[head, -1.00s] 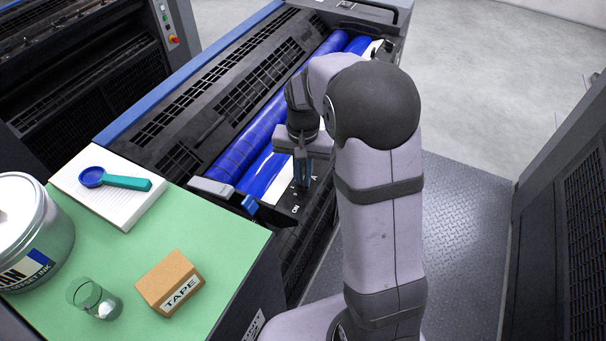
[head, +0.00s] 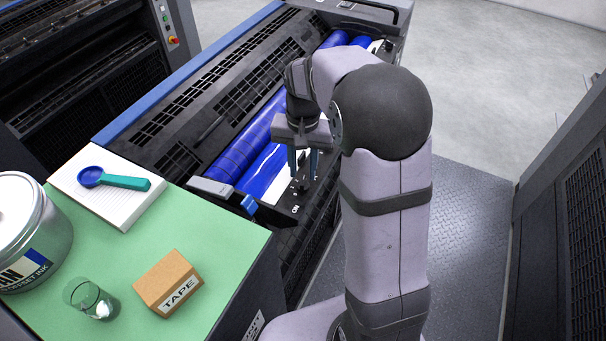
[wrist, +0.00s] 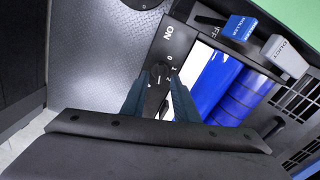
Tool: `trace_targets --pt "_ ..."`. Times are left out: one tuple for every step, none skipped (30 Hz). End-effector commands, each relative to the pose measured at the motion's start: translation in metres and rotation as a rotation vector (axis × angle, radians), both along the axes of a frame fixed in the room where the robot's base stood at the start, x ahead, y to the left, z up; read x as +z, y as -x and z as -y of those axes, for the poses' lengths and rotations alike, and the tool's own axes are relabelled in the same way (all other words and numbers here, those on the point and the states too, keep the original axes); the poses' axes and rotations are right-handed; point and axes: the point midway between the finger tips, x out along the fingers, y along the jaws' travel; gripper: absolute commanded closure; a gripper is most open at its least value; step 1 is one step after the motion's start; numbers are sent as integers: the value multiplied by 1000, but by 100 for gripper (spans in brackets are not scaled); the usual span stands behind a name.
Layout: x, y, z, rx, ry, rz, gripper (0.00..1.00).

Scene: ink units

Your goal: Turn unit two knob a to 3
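A dark knob (wrist: 159,70) sits on the black control plate (wrist: 178,45) at the end of the roller unit, beside white digits and the word ON. I cannot read its pointer setting clearly, nor any unit or knob label. My gripper (wrist: 158,100) is open and empty in the wrist view, its two blue-grey fingers on either side of the knob's lower area in the picture. In the head view my gripper (head: 302,164) hangs just above the plate's right part, fingers apart. Contact with the knob cannot be made out.
A blue ROLLER tab (wrist: 238,28) and a grey DUCT tab (wrist: 284,56) stick up near the plate. Blue rollers (head: 243,151) run beside it. A green-topped table (head: 130,235) holds a tape box (head: 167,283), a glass (head: 91,300) and an ink can (head: 30,240).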

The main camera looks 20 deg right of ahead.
Motion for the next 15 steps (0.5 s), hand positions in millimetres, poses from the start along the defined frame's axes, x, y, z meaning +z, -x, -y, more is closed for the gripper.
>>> trace_targets --pt "7 -2 0 0 1 5 73" --pt "11 -1 0 0 1 5 73" --pt "16 -1 0 0 1 5 73" --pt "20 -1 0 0 0 4 73" --pt "24 -1 0 0 1 5 73" --pt "29 -1 0 0 0 4 73" --pt "32 -1 0 0 0 4 73" --pt "35 -1 0 0 1 3 73" --pt "38 -1 0 0 1 3 73" --pt "40 -1 0 0 1 3 73" --pt "41 -1 0 0 0 2 73" --pt "43 0 0 0 0 1 73" --pt "44 0 0 0 0 1 73" --pt "44 0 0 0 0 1 73" --pt "45 0 0 0 0 1 73"
